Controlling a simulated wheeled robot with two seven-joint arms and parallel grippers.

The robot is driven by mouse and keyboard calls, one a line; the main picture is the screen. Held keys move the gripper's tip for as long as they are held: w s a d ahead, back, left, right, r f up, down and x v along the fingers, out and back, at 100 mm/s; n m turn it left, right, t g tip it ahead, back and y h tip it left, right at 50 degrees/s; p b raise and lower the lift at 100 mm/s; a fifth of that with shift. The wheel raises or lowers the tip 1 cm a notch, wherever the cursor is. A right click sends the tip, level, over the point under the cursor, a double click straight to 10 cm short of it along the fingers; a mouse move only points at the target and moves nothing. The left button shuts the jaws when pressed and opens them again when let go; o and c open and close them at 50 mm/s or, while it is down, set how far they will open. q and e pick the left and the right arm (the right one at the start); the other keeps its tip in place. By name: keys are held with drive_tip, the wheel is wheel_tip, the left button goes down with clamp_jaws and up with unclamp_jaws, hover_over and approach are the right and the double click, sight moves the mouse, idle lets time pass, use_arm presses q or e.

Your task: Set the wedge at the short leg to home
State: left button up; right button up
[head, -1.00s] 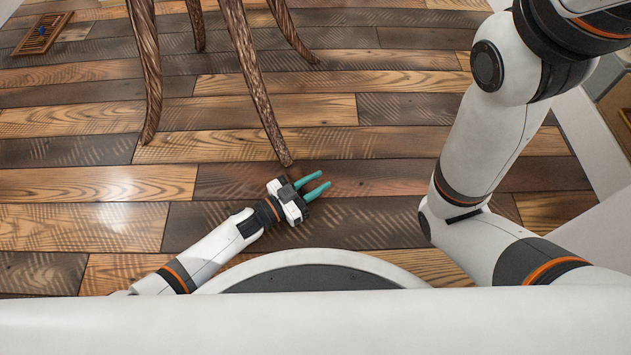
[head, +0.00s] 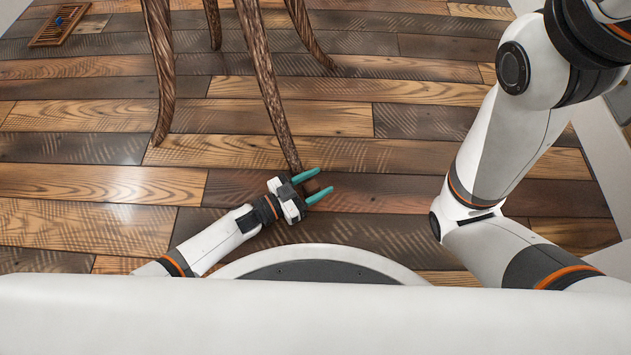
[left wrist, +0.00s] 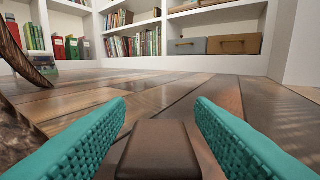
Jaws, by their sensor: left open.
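A small dark brown block, which looks like the wedge (left wrist: 158,150), lies on the floor between the fingers of my left gripper (head: 323,180). The gripper is low over the floor, open, with a teal finger on each side of the block. In the left wrist view clear gaps show between the block and both fingers (left wrist: 160,125). In the head view the nearest carved wooden leg (head: 268,90) comes down right beside the gripper. Its foot is partly hidden behind the gripper, so I cannot tell whether the block touches it. My right gripper is out of view.
Other carved legs stand behind, one at the left (head: 162,75). A slatted wooden tray (head: 45,40) with something blue lies far left. Bare plank floor (head: 420,190) is clear to the right. White shelves (left wrist: 175,52) with books and boxes stand beyond.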

use_arm(q)
drive_tip(key=p+v, duration=0.5)
drive_tip(key=v, duration=0.5)
drive_tip(key=shift+s+a+p, duration=0.2)
drive_tip(key=shift+a+p, duration=0.15)
drive_tip(key=shift+p, duration=0.05)
drive_tip(key=shift+s+a, duration=0.35)
drive_tip(key=shift+a, duration=0.15)
